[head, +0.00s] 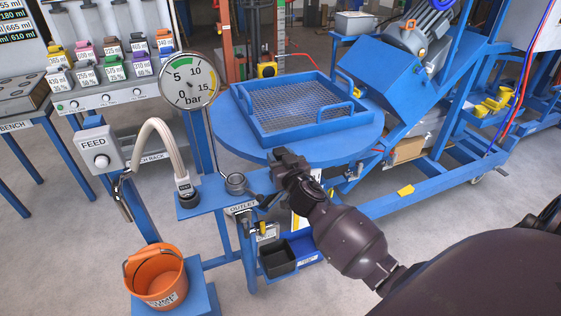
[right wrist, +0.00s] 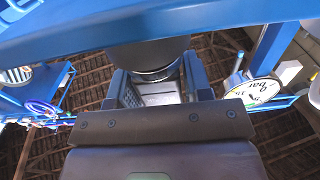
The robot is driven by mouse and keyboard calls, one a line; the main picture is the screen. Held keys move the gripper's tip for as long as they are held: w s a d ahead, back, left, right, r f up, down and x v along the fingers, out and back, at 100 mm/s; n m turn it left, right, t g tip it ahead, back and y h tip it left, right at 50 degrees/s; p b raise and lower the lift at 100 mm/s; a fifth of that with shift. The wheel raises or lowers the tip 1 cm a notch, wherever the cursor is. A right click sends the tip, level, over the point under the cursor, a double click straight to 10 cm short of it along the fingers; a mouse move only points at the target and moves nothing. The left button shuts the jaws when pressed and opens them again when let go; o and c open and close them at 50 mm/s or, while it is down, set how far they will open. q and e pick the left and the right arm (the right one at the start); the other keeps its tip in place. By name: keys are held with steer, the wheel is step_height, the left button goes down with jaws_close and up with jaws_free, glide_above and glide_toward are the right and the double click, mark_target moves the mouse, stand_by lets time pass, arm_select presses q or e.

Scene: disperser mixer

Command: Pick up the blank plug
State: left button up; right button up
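I cannot pick out the blank plug with certainty. A round grey metal piece (head: 235,183) sits on the narrow blue bench, left of my right gripper, and may be it. My right gripper (head: 282,157) is above the right end of this bench, by the round table's near edge. In the right wrist view its fingers (right wrist: 160,88) stand wide apart, with part of an inner pad showing. A dark rounded part with a silver ring (right wrist: 150,58) shows between or beyond them; I cannot tell whether they touch it. My left gripper is out of view.
A blue mesh tray (head: 300,110) lies on the round blue table (head: 355,135). A pressure gauge (head: 188,82) and a curved hose (head: 155,130) stand left of my gripper. An orange bucket (head: 155,278) and a black bin (head: 277,259) are lower down.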

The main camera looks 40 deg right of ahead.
steer(key=c, duration=0.6)
steer(key=shift+r, duration=0.15)
steer(key=shift+r, duration=0.3)
step_height(320, 180, up, 19)
steer(key=p, duration=0.5)
steer(key=shift+r, duration=0.1)
